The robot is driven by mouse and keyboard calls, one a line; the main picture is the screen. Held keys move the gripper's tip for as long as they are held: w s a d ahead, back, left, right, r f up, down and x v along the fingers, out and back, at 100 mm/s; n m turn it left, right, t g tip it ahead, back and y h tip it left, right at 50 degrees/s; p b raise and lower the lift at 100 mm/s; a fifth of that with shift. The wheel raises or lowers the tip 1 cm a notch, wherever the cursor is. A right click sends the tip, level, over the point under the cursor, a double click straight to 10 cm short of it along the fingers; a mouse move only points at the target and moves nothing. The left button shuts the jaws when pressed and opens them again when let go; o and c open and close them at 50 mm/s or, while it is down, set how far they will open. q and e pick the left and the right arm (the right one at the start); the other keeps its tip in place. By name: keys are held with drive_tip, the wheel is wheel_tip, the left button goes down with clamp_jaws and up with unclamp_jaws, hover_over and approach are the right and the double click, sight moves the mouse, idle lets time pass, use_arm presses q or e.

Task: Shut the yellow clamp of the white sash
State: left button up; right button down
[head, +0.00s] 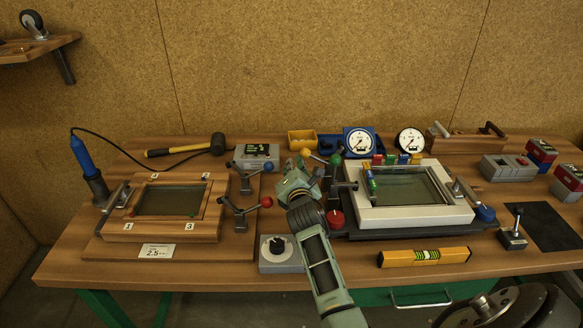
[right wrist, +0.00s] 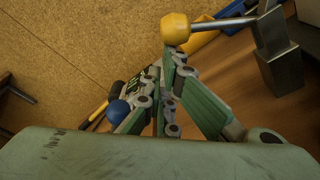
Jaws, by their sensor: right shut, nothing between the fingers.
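The white sash (head: 415,217) lies on the right half of the bench, a pale frame around a dark pane. The yellow clamp knob (head: 305,152) is left of its far left corner, on a lever pointing left, away from the sash. In the right wrist view the yellow knob (right wrist: 175,28) sits on a metal lever running right to a grey post (right wrist: 272,50). My right gripper (head: 296,167) is shut and empty, right by the knob. Its fingertips (right wrist: 172,58) are just under the knob in the wrist view; I cannot tell whether they touch. My left gripper is out of view.
A green knob (head: 336,160) and a red knob (head: 335,219) stand close to my right gripper. A wooden sash (head: 160,229) with clamps lies to the left. Two gauges (head: 360,141) stand behind the white sash. A yellow level (head: 424,257) lies in front.

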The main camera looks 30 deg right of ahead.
drive_tip(key=shift+r, duration=0.25)
drive_tip(key=s+d+r+m+t+p, duration=0.1)
drive_tip(key=s+d+r+m+p, duration=0.1)
drive_tip(key=r+m+p, duration=0.3)
wheel_tip(320, 180, up, 2)
drive_tip(key=d+m, duration=0.1)
drive_tip(key=m, duration=0.2)
drive_tip(key=shift+d, duration=0.2)
drive_tip(key=shift+s, duration=0.1)
idle(0.5)
